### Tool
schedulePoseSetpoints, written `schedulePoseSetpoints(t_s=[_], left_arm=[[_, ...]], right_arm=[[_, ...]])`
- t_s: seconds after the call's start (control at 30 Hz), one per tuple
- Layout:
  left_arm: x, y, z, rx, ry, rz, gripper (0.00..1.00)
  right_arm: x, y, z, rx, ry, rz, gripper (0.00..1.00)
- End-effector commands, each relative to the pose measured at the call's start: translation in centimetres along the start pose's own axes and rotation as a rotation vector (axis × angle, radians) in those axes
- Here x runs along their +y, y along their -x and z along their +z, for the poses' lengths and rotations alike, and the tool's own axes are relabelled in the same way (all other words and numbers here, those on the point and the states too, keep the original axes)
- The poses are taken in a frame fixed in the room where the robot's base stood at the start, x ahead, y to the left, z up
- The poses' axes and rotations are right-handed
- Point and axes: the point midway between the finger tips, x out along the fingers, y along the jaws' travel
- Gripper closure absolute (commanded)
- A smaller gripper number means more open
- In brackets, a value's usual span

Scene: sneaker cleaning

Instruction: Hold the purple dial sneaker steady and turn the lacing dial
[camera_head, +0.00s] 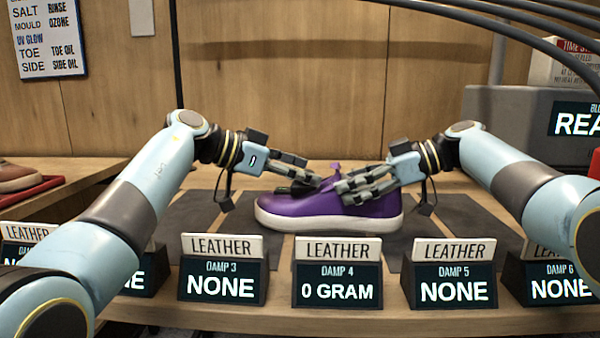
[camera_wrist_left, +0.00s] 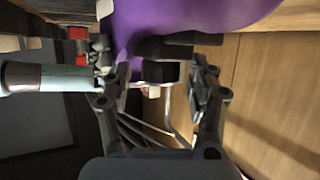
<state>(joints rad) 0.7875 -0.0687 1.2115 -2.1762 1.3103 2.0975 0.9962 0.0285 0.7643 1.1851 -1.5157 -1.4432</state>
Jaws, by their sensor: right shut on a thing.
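The purple sneaker (camera_head: 318,207) has a pale sole and stands upright on a dark mat, toe to the left. Its purple upper (camera_wrist_left: 195,18) also fills the top of the left wrist view. My left gripper (camera_head: 312,184) is over the front of the shoe. In the left wrist view its fingers (camera_wrist_left: 162,80) are apart, with a dark dial (camera_wrist_left: 161,71) between them and gaps on both sides. My right gripper (camera_head: 347,189) is shut on the sneaker at its heel-side collar. Its fingers hide part of the collar, and the exact grip is hard to see.
Several "LEATHER" signs with dark displays, such as the damp 4 display (camera_head: 337,285), line the table's front edge. A red tray (camera_head: 28,191) with a brown shoe is at the far left. A grey machine (camera_head: 520,125) stands behind at the right. Dark cables arch overhead.

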Motion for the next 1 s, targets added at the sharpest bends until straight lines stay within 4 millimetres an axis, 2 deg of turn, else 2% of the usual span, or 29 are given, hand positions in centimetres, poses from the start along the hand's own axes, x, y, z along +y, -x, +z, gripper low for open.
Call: schedulePoseSetpoints(t_s=[0.07,0.4,0.57,1.0], left_arm=[[-0.01,0.00,0.06,0.000,0.000,0.000,0.53],[0.01,0.01,0.09,0.000,0.001,0.001,0.97],[-0.09,-0.03,0.11,-0.004,-0.007,0.022,0.98],[-0.52,-0.17,0.09,-0.006,-0.119,0.295,0.98]], right_arm=[[-0.10,-0.10,0.48,-0.005,-0.005,-0.002,0.83],[-0.09,-0.09,0.49,-0.005,-0.005,-0.001,0.83],[-0.09,-0.09,0.49,-0.006,-0.005,-0.001,0.83],[-0.11,-0.11,0.45,-0.005,-0.004,-0.002,0.83]])
